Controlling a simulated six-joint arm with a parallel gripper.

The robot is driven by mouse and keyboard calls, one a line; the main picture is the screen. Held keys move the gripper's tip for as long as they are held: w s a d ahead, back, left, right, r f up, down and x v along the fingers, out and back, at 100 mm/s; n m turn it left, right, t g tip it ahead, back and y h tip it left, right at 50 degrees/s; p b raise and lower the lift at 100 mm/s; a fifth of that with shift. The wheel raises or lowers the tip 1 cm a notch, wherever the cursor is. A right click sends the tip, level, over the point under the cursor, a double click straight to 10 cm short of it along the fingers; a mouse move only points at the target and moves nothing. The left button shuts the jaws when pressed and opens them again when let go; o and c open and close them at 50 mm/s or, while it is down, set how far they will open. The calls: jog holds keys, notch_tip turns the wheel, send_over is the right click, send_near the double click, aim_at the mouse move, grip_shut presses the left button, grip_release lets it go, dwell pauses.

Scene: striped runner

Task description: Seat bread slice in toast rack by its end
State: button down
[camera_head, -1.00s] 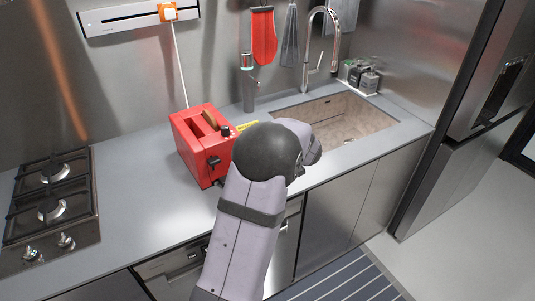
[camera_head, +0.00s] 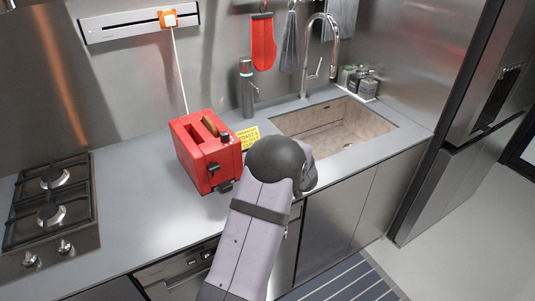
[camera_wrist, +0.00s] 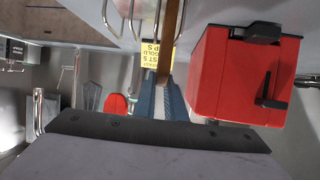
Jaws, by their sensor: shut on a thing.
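In the wrist view, which looks upside down, my gripper (camera_wrist: 167,90) shows its blue fingers shut on a thin brown bread slice (camera_wrist: 173,30), seen edge-on. The slice extends away from the fingertips toward the top of the picture. The chrome wire loops of the toast rack (camera_wrist: 134,18) stand close beside the slice, mostly to its left. I cannot tell whether the slice lies between two loops or touches them. In the head view my arm hides the gripper, the held slice and the rack.
A yellow card (camera_head: 247,138) stands behind. The sink (camera_head: 335,125) is at right, the hob (camera_head: 50,195) at left. The counter between hob and toaster is clear.

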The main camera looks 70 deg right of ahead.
jog(key=shift+f, duration=0.1)
jog(key=c, duration=1.8)
grip_release()
jog(key=shift+s, duration=0.1)
jog(key=b+v, duration=0.2)
jog(key=v, duration=1)
